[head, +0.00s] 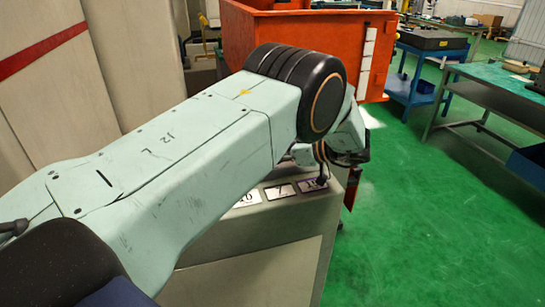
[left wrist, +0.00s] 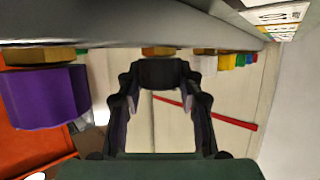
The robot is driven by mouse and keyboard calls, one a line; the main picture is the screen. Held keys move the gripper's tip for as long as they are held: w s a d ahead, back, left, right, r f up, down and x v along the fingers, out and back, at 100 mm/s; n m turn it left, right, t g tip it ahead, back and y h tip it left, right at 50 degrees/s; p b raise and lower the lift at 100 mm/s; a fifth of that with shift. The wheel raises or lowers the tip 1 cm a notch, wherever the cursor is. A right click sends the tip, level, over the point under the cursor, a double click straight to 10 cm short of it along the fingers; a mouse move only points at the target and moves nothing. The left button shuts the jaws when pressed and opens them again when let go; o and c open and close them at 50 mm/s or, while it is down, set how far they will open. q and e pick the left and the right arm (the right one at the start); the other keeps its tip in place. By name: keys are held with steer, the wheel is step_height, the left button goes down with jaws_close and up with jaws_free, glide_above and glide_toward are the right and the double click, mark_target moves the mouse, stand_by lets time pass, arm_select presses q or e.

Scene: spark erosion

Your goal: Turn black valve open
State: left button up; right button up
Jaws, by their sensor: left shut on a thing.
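The black valve (left wrist: 160,72) hangs below a brass fitting at the middle of the left wrist view. My left gripper (left wrist: 160,84) is shut on it, with a dark finger on each side. In the head view my left arm reaches over the grey cabinet (head: 265,235), and its wrist hides most of the gripper and the valve. How far the valve is turned cannot be told. My right gripper is in neither view.
A purple valve (left wrist: 45,97) is left of the black one in the left wrist view. A white valve (left wrist: 206,66) and several smaller coloured ones are right of it. An orange bin (head: 275,35) stands behind the cabinet. Green floor (head: 440,240) is clear at the right.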

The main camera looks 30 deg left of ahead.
arm_select(q)
steer(key=shift+a+r, duration=0.15)
steer(key=o, duration=1.2)
steer(key=shift+a, duration=0.15)
steer(key=shift+d, duration=0.3)
steer(key=v, duration=1.1)
steer(key=shift+d+r, duration=0.1)
steer(key=shift+d, duration=0.15)
steer(key=shift+d, duration=0.15)
steer(key=shift+w, duration=0.1)
